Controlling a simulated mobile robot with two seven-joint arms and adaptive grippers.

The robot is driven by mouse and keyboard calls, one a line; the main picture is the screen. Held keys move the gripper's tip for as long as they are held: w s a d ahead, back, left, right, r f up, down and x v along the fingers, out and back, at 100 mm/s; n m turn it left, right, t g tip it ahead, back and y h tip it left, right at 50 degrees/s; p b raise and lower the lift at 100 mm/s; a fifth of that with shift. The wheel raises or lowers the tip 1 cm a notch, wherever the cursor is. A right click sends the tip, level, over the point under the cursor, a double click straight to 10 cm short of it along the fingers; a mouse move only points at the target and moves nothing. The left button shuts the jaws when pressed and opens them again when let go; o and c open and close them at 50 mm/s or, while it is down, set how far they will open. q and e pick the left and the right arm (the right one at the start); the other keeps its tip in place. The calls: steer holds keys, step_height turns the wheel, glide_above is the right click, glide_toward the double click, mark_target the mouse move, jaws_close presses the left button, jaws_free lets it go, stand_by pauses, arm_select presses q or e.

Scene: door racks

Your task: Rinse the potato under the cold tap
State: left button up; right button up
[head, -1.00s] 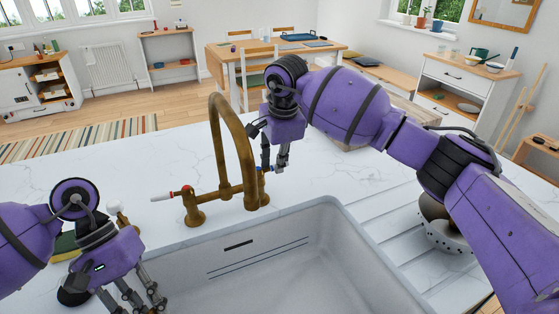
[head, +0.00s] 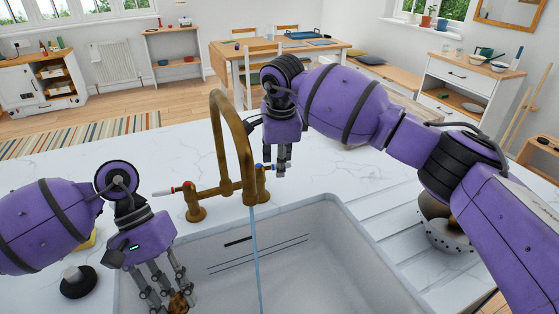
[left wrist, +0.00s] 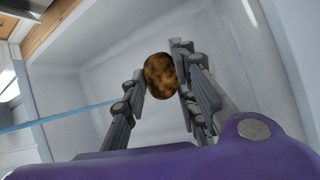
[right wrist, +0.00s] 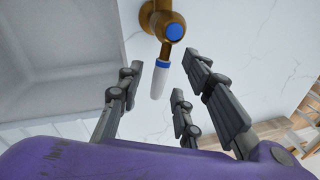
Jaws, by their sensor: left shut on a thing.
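The brass tap (head: 249,165) arches over the white sink (head: 330,240). A thin blue stream of water (head: 257,270) falls from its spout; it also crosses the left wrist view (left wrist: 70,115). My left gripper (head: 163,292) is shut on the brown potato (head: 178,302), which sits between its fingers in the left wrist view (left wrist: 160,75). The potato is over the sink, left of the stream and apart from it. My right gripper (head: 281,168) is open beside the blue-marked cold handle (head: 261,168). In the right wrist view, the handle's white lever (right wrist: 160,80) lies between its fingers, with no clear grip.
The red-marked handle (head: 177,189) is at the tap's left. A dark round stopper-like object (head: 77,284) stands on the counter left of the sink. Marble counter behind the tap is clear.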

step_height(320, 180, up, 12)
steer(key=s, duration=0.2)
steer(key=shift+s, duration=0.15)
steer(key=shift+d+f, duration=0.1)
steer(key=shift+f, duration=0.05)
stand_by(0.6)
